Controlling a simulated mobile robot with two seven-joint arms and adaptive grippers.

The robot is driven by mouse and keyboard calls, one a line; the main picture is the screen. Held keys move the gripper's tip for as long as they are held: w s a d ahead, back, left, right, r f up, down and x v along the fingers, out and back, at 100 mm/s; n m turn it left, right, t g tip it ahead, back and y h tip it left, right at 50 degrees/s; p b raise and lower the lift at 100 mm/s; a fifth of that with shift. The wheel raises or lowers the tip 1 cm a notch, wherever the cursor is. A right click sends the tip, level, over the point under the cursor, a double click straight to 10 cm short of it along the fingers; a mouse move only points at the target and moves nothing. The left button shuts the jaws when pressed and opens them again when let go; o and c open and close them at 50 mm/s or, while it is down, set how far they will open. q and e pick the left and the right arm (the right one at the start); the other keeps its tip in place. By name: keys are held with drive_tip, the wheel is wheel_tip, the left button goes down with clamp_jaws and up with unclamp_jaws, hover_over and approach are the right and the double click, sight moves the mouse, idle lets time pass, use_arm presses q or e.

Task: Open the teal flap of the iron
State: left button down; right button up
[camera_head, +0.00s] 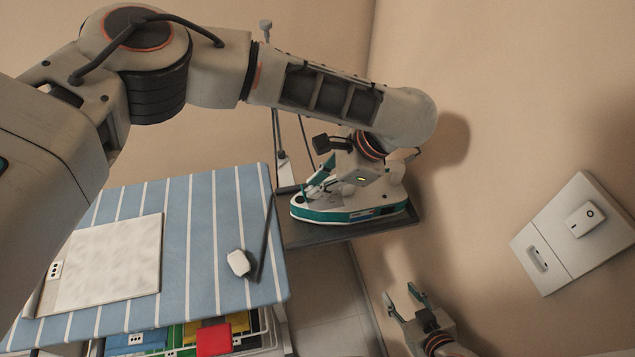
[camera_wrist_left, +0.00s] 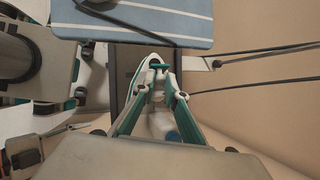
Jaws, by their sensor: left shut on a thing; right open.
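The white and teal iron (camera_head: 348,214) sits on a dark rest at the end of the ironing board. In the left wrist view its white and teal nose (camera_wrist_left: 143,71) shows beyond my fingers. My left gripper (camera_head: 313,190) is at the iron's upper front; in the left wrist view its fingertips (camera_wrist_left: 161,78) are close together at a small teal piece (camera_wrist_left: 147,66), which looks like the flap. It is shut on that piece, but the exact contact is small and partly hidden. My right gripper (camera_head: 405,299) is open and empty, lower right, apart from the iron.
The blue striped ironing board (camera_head: 203,230) lies left of the iron, with a pale panel (camera_head: 105,270) and a small white item (camera_head: 240,263) on it. Coloured folded cloths (camera_head: 214,340) sit below. A wall with a switch panel (camera_head: 550,245) is on the right.

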use_arm(q)
drive_tip(key=c, duration=2)
unclamp_jaws()
drive_tip(key=shift+c, duration=0.2)
drive_tip(key=shift+a, duration=0.1)
